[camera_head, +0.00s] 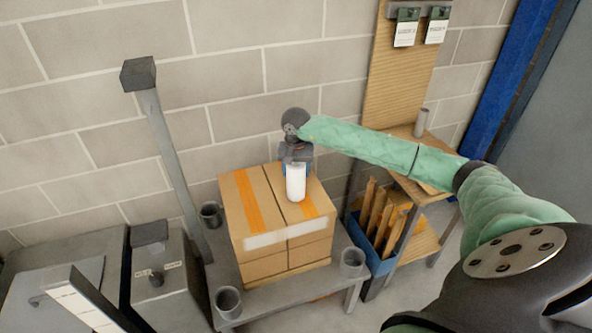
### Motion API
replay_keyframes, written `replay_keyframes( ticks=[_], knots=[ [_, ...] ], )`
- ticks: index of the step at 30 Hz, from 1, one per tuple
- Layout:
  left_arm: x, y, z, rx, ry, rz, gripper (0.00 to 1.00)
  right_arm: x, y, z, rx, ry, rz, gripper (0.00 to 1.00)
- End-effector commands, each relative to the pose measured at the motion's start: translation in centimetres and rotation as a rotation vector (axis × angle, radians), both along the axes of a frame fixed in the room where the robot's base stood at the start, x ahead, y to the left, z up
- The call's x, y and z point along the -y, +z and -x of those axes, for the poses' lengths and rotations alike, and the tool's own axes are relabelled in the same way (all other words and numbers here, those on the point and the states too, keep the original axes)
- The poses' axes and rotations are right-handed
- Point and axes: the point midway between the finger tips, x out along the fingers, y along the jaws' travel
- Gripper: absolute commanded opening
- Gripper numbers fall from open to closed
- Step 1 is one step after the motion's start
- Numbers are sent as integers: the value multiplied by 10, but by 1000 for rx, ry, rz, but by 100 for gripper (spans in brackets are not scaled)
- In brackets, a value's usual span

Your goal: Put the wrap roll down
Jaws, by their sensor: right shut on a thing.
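The gripper's fingers are mostly hidden by the roll. I cannot tell whether the roll's base touches the box top. My left gripper is not in view.
The boxes stand on a grey table (290,289) with cup-like corner posts (352,262). A tall grey post (172,150) rises at the left. A wooden shelf unit (425,190) and a blue bin (375,258) with cardboard stand right. A block-wall is behind.

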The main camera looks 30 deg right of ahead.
Motion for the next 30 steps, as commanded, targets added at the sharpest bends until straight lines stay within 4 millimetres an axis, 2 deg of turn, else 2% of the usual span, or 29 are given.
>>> replay_keyframes(
  ticks=[7, 22, 23, 24, 26, 30],
  knots=[
    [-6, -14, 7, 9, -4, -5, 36, 0, -12, 0, 1, 0, 0, 30],
    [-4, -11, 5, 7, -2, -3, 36, 0, -15, 0, 1, 0, 0, 30],
    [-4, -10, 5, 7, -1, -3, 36, 0, -15, 0, 1, 0, 1, 62],
    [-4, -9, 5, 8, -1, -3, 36, 0, -15, 0, 1, 0, 1, 70],
    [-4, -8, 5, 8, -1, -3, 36, 0, -15, 0, 1, 0, 1, 80],
    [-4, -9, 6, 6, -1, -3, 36, 0, -15, 0, 1, 0, 1, 80]
  ],
)
